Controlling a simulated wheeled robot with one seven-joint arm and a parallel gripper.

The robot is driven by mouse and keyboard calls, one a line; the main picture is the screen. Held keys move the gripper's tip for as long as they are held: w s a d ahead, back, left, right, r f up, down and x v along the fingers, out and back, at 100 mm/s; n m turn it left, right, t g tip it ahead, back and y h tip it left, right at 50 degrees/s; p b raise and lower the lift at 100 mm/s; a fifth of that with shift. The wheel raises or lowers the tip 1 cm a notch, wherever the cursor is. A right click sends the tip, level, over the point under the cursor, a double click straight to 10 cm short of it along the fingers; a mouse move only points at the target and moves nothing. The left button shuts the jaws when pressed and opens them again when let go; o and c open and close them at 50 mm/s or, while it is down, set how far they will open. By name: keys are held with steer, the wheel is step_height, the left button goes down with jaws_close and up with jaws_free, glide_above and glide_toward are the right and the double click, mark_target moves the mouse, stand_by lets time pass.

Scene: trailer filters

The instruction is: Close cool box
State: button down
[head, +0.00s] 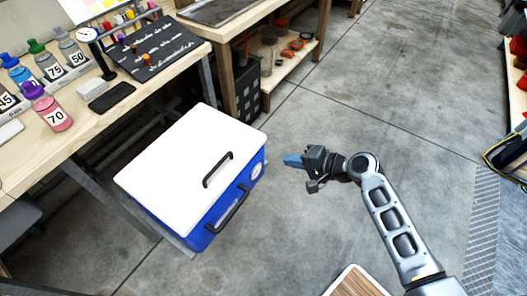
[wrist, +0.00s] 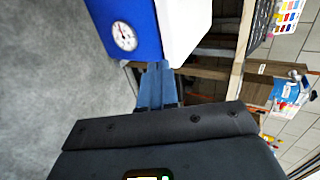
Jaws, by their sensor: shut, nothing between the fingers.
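The cool box (head: 243,190) is blue with a white lid (head: 190,165) and stands on the floor in front of the workbench. The lid lies flat over the top, with no gap that I can make out in the head view. A black handle (head: 217,170) is on the lid and another (head: 231,210) on the front. My gripper (head: 286,160) is shut and empty, to the right of the box and apart from it. In the wrist view the fingertips (wrist: 155,66) point toward the box's blue side (wrist: 95,15), which carries a round dial (wrist: 124,36); the white lid (wrist: 183,25) shows beside it.
A wooden workbench (head: 75,120) with bottles, a black panel and a phone stands behind and left of the box. A second bench (head: 235,25) with a lower shelf stands at the back. Concrete floor (head: 380,85) is clear to the right.

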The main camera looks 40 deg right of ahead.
glide_toward(255, 151)
step_height(255, 151, down, 3)
steer(key=w, duration=0.2)
steer(key=shift+w+a+f+p, duration=0.15)
steer(key=shift+w+a, duration=0.15)
steer(key=shift+w, duration=0.2)
steer(key=shift+w+a+r+p, duration=0.15)
steer(key=shift+w+a, duration=0.1)
steer(key=shift+w, duration=0.25)
steer(key=shift+w+a+f, duration=0.15)
steer(key=shift+w+f, duration=0.05)
steer(key=shift+w, duration=0.5)
